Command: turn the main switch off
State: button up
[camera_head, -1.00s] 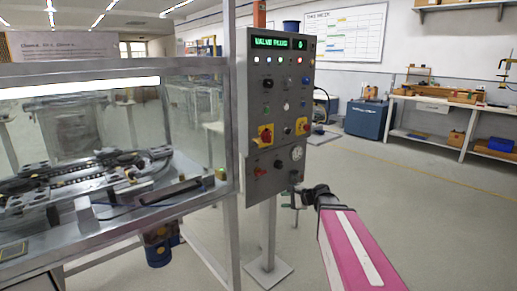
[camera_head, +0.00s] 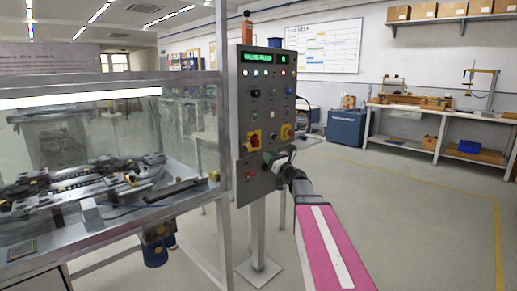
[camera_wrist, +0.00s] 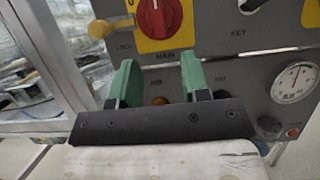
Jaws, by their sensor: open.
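The main switch (camera_head: 254,138) is a red rotary knob on a yellow plate, low on the left of the grey control panel. In the wrist view the red knob (camera_wrist: 160,16) sits above the label MAIN, its top cut off by the frame edge; I cannot tell its setting. My gripper (camera_wrist: 158,80) is open, with green fingers apart and nothing between them. It is just below the switch, pointing at the panel. In the head view my gripper (camera_head: 272,158) is in front of the panel's lower part; I cannot tell whether it touches.
The control panel (camera_head: 265,100) carries several lamps and knobs. A second red and yellow switch (camera_head: 287,131) is to the right. A glass-walled machine (camera_head: 100,130) stands left. Floor to the right is clear.

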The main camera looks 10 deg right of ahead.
aim_at(256, 141)
jog(key=x, duration=0.7)
jog(key=shift+w+a+r, duration=0.15)
jog(key=shift+w+a, duration=0.05)
jog(key=shift+w, duration=0.05)
grip_shut()
